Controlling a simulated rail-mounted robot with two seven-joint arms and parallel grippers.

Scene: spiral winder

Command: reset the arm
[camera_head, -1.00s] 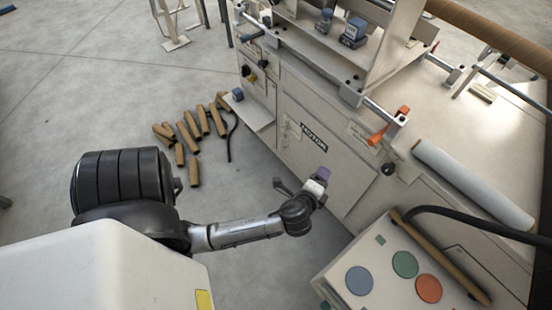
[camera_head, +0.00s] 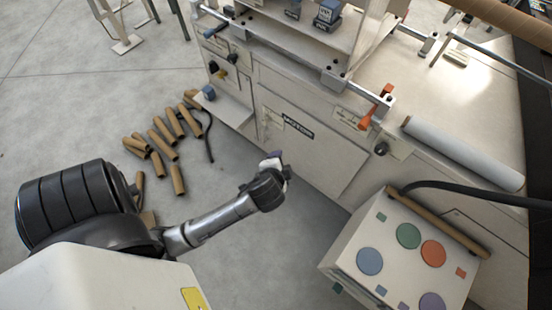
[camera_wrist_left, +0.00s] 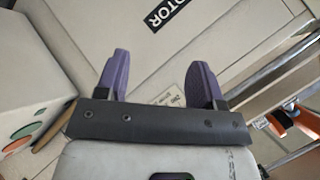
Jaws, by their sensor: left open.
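My left arm comes in from the left in the head view and ends in my left gripper (camera_head: 274,160), in front of the machine's lower panel. In the left wrist view the left gripper (camera_wrist_left: 160,80) shows two purple fingers spread wide apart with nothing between them. Behind the fingers is the cream panel (camera_wrist_left: 70,30) with the MOTOR label (camera_wrist_left: 168,10). The same panel (camera_head: 310,160) shows in the head view. I cannot tell the exact gap between fingers and panel. My right arm is not in view.
A control box (camera_head: 350,235) with coloured round buttons stands to the right of my arm. Several cardboard tubes (camera_head: 160,145) lie on the floor to the left. A white roll (camera_head: 465,152) lies on the machine top. An orange handle (camera_head: 375,108) juts from the machine's front.

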